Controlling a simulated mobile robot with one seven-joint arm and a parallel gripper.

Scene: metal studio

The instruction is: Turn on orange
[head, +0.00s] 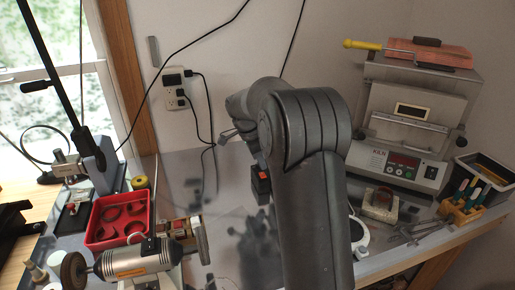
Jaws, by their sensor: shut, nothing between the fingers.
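A small black block with an orange face (263,183) shows just left of my forearm, over the grey bench top. It is partly hidden by my arm, and I cannot tell whether it is a switch or what it rests on. My arm rises through the middle and bends away toward the back wall. What seems to be the end of my gripper (227,136) shows small at the left of the wrist, shut and empty. It appears apart from the orange-faced block; most of it is hidden behind the wrist.
A red tray (118,222) with rings and a bench motor (135,262) stand at the left. A grey furnace-like machine (408,135) with a red display stands at the right, beside an orange tool holder (462,207). A wall outlet (175,88) with plugged cords is behind.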

